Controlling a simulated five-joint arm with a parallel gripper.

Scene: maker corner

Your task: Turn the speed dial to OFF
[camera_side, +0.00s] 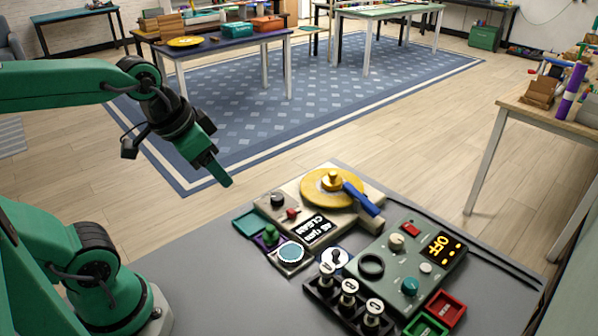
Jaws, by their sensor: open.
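A cream record-player-like unit (291,187) stands on the grey table, with a yellow platter (318,191) and a blue arm. A black knob (277,199) sits at its left corner, close to a small red knob (292,214). A dark display on this unit seems to read "45 rpm CLEAN". I cannot read any marks around the black knob, so its setting is unclear and I cannot confirm that it is the speed dial. My gripper (226,182) is raised above and to the left of the unit, apart from everything and empty.
A green panel (385,262) at right has a cream knob (396,242), a teal knob (410,286) and a display reading "OFF". Lettered stamps (347,297) stand in front. A round blue-topped piece (291,253) and small trays lie nearby. The grey table (215,285) is clear at left.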

